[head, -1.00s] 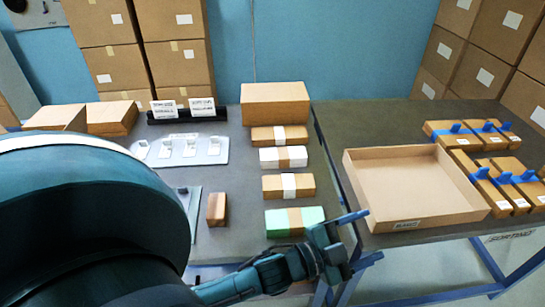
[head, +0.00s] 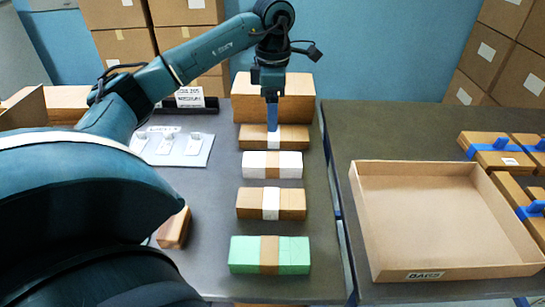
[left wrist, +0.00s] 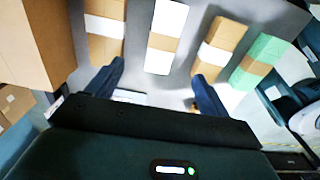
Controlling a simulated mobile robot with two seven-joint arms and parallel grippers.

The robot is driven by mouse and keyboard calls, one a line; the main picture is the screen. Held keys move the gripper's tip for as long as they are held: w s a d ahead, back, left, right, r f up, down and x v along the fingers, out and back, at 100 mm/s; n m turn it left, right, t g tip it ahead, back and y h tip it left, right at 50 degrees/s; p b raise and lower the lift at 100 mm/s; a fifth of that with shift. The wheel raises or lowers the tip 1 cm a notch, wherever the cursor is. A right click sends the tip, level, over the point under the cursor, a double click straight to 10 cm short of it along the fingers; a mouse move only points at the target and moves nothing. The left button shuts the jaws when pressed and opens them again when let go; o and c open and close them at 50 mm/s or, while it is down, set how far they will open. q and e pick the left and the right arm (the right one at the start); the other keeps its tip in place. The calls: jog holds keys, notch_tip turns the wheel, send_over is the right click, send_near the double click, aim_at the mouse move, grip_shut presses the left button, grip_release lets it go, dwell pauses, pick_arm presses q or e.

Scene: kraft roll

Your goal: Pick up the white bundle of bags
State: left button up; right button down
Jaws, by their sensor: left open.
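The white bundle of bags (head: 291,165) has a brown band around its middle. It lies flat on the left grey table in a column of bundles. It also shows in the left wrist view (left wrist: 171,17), upper middle, between the lines of the two fingers. My left gripper (head: 272,117) points down over the brown bundle behind the white one, in the head view. It is open and empty, and both its fingers show spread in the left wrist view (left wrist: 156,85). My right gripper is in no view.
Brown bundles (head: 289,137) (head: 293,204) lie behind and in front of the white one, and a green bundle (head: 243,254) is nearest. A large brown box (head: 304,108) stands behind. An open shallow carton (head: 436,272) sits on the right table.

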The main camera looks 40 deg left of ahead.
pick_arm(q)
jog(key=f, duration=0.1)
send_over(273, 159)
notch_tip(273, 159, down, 7)
jog(key=shift+w+a+f, duration=0.1)
jog(key=shift+w, duration=0.05)
jog(key=shift+s+f, duration=0.2)
jog(key=shift+f, duration=2.45)
jog(key=shift+c, duration=0.3)
jog(key=c, duration=1.1)
